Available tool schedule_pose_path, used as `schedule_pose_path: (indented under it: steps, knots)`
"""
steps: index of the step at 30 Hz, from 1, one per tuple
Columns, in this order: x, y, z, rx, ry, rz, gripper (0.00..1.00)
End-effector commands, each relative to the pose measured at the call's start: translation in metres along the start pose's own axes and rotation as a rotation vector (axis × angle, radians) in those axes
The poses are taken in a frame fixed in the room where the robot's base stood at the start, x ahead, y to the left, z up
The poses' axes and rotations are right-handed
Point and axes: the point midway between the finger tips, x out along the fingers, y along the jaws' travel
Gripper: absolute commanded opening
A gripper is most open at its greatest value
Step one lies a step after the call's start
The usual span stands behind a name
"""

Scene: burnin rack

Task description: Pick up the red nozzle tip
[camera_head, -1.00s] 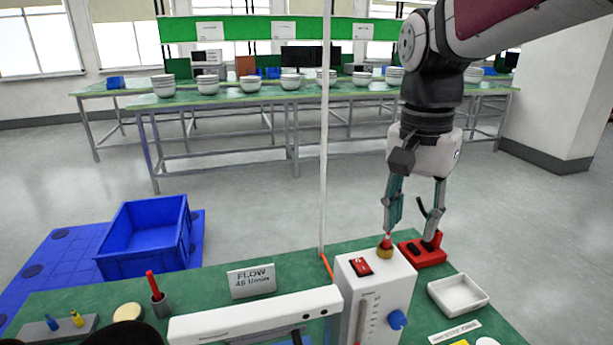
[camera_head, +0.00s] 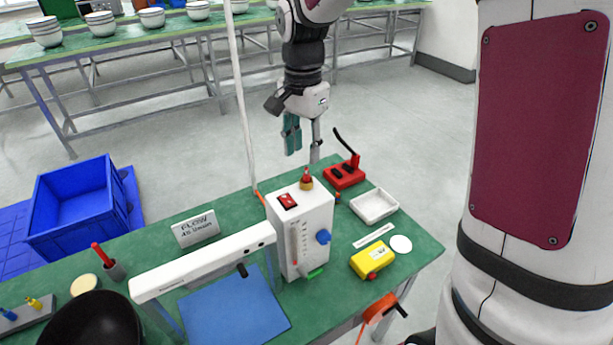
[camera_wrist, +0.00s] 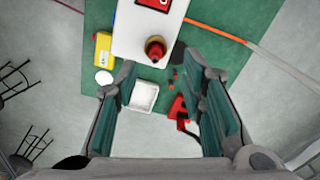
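The red nozzle tip (camera_head: 306,174) stands upright on a brass-coloured fitting on top of the white flow-meter box (camera_head: 318,222). In the wrist view the nozzle tip (camera_wrist: 155,48) shows from above, near the far ends of the fingers. My gripper (camera_head: 303,154) is open and empty, its fingers pointing down above and behind the box in the head view. In the wrist view my gripper (camera_wrist: 161,64) has its two fingers wide apart with nothing between their pads. The nozzle tip is apart from both fingers.
A red fixture with a black lever (camera_head: 345,176) and a white tray (camera_head: 374,206) lie right of the box. A yellow device (camera_head: 372,260) sits in front. A white pole (camera_head: 243,110) rises at left, a white bar (camera_head: 205,262) below it. A blue crate (camera_head: 82,207) stands left.

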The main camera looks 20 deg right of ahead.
Motion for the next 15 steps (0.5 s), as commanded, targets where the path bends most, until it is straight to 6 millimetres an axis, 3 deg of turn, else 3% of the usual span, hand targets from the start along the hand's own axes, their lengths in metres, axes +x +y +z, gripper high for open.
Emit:
schedule_pose_path:
  steps: [5,15]
  knots:
    - [0.011,0.002,0.000,0.000,-0.001,0.001,0.37]
    - [0.053,0.006,-0.003,-0.001,-0.001,0.002,0.37]
